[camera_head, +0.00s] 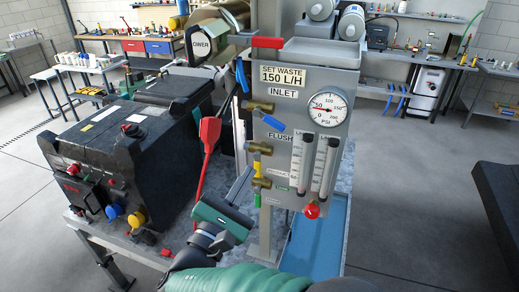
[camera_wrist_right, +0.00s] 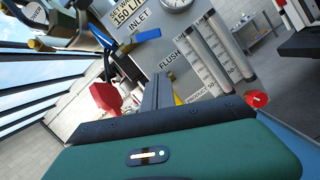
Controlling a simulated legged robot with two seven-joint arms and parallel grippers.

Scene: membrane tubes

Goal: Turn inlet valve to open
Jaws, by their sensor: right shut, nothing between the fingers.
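The inlet valve has a brass body (camera_head: 260,106) on the grey panel (camera_head: 345,100), below the INLET label. Its blue handle (camera_head: 274,123) slants down to the right; it also shows in the wrist view (camera_wrist_right: 146,36). My right gripper (camera_head: 241,184) has a dark green body and its dark fingers are closed together, with nothing between them. The fingers point up toward the panel, below and left of the blue handle and apart from it. They stand upright in the middle of the wrist view (camera_wrist_right: 156,92).
Below sit the flush valve with a yellow handle (camera_head: 257,167) and another brass valve (camera_head: 262,182) with a green handle. Flow tubes (camera_head: 325,163), a red knob (camera_head: 312,211) and a gauge (camera_head: 327,108) are at right.

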